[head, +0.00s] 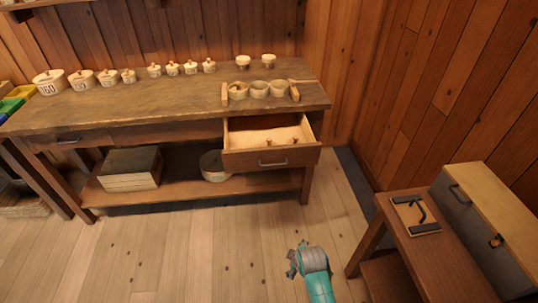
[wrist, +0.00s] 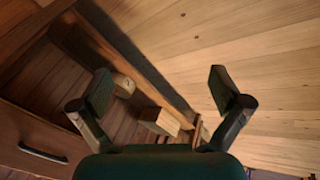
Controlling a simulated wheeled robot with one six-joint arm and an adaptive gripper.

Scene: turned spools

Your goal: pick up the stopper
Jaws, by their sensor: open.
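I cannot single out the stopper for certain. Two small dark turned pieces, one on the left (head: 268,141) and one on the right (head: 295,140), stand in the open drawer (head: 270,159) of the workbench and are too small to identify. My gripper (head: 297,260) is over the floor in front of the bench, well apart from the drawer. In the wrist view my gripper (wrist: 160,80) has its two fingers spread wide with nothing between them. Beyond them are the lower shelf, a round container (wrist: 123,85) and a pale block-like thing (wrist: 160,121).
A side table (head: 440,255) with a grey box stands at right. Floor between is clear.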

